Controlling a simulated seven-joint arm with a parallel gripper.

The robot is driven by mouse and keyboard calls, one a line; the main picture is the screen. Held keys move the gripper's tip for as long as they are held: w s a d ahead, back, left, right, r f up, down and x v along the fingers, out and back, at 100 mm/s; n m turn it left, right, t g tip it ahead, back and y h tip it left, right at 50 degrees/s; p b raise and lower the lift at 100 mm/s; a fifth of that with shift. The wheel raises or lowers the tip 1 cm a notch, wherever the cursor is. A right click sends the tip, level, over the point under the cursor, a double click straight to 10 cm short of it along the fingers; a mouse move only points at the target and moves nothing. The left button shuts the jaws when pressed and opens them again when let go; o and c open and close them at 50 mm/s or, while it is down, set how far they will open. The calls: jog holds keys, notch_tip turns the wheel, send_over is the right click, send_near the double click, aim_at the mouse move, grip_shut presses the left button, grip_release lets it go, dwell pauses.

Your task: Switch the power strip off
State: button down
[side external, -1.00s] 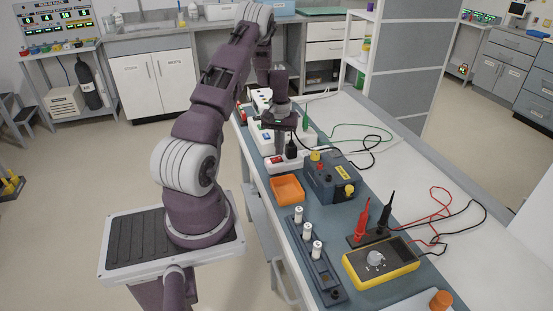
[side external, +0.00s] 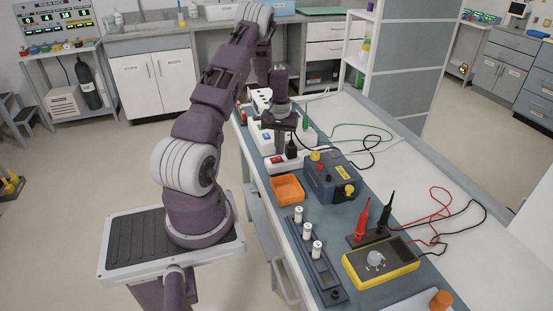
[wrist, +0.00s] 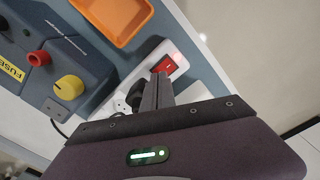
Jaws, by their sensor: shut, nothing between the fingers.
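The white power strip (side external: 283,161) lies on the blue-grey bench mat, with a red rocker switch (side external: 275,159) at its near left end. A black plug (side external: 291,149) stands in the strip. My gripper (side external: 279,150) points down over the strip, close to the switch; its fingers are together with nothing between them. In the wrist view the fingertips (wrist: 160,76) are at the lower edge of the red switch (wrist: 169,66). I cannot tell whether they touch it. The fingers and palm hide much of the strip (wrist: 133,88).
An orange tray (side external: 287,188) and a blue fuse box (side external: 333,178) with knobs stand just nearer than the strip. Other white strips with coloured switches (side external: 266,136) lie behind it. A fuse rail, probes and yellow meter (side external: 381,262) are further forward. Cables cross the bench's right side.

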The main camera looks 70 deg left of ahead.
aim_at(279, 158)
jog(key=shift+f, duration=0.9)
dwell(0.5)
jog(key=shift+r, duration=3.55)
